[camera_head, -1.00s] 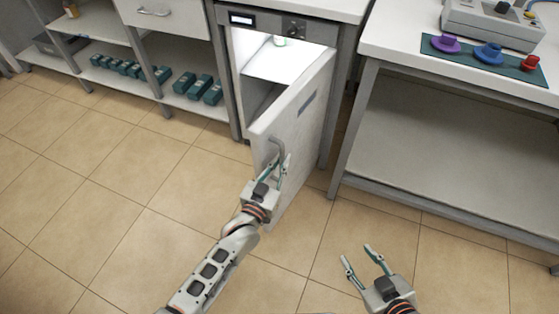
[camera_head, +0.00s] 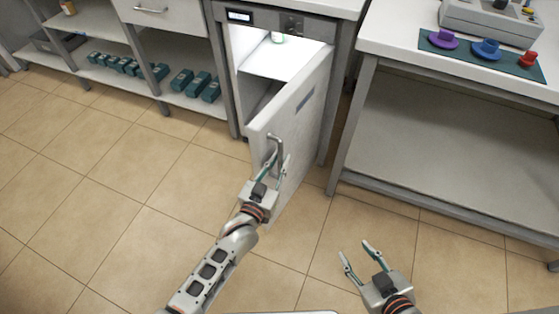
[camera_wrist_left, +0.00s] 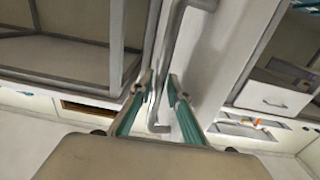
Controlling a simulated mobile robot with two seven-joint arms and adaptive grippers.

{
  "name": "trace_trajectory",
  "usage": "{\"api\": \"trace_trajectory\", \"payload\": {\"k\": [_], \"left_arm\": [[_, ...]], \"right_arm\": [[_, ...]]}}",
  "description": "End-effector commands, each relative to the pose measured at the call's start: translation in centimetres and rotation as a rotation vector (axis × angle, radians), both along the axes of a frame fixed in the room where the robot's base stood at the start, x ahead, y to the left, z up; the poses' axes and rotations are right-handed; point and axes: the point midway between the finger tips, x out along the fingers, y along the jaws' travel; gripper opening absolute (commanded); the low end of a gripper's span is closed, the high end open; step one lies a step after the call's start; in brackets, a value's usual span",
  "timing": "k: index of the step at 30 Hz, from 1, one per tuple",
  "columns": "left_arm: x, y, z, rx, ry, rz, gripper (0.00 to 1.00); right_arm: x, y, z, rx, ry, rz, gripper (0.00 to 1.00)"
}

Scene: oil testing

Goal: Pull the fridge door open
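The fridge door (camera_head: 300,118) stands partly open, swung out toward me on its right side. The lit interior (camera_head: 275,60) shows through the gap, with a small bottle (camera_head: 278,38) on a shelf. The door's metal handle (camera_head: 280,145) is an upright bar on its outer face. My left gripper (camera_head: 272,166) is at the handle, with one finger on either side of it. In the left wrist view the handle (camera_wrist_left: 168,60) runs up between the spread fingers (camera_wrist_left: 160,92); whether either touches it is unclear. My right gripper (camera_head: 359,253) is open and empty over the floor.
A workbench (camera_head: 400,45) stands to the right, carrying a green mat with purple, blue and red items and a grey device (camera_head: 492,20). Shelves (camera_head: 125,50) with several dark green boxes stand left of the fridge. The tiled floor (camera_head: 130,200) in front is clear.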

Motion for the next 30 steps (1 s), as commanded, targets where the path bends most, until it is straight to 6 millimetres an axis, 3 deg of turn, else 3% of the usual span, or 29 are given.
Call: {"api": "trace_trajectory", "payload": {"k": [5, 18, 24, 30], "left_arm": [[-1.5, 0.7, 0.0, -0.001, 0.000, 0.000, 0.17], [-9.0, 4.4, -0.1, 0.001, 0.003, 0.000, 0.17], [-10.6, 5.2, -0.1, 0.003, 0.003, 0.001, 0.17], [-10.9, 5.3, -0.1, 0.003, 0.003, 0.001, 0.17]], "right_arm": [[0.0, -0.1, 0.0, -0.002, 0.000, 0.001, 0.40], [0.1, -0.1, 0.0, -0.002, -0.002, 0.001, 0.40], [0.1, -0.1, 0.1, -0.002, -0.002, 0.001, 0.40], [0.1, -0.1, 0.1, -0.002, -0.002, 0.001, 0.40]]}}
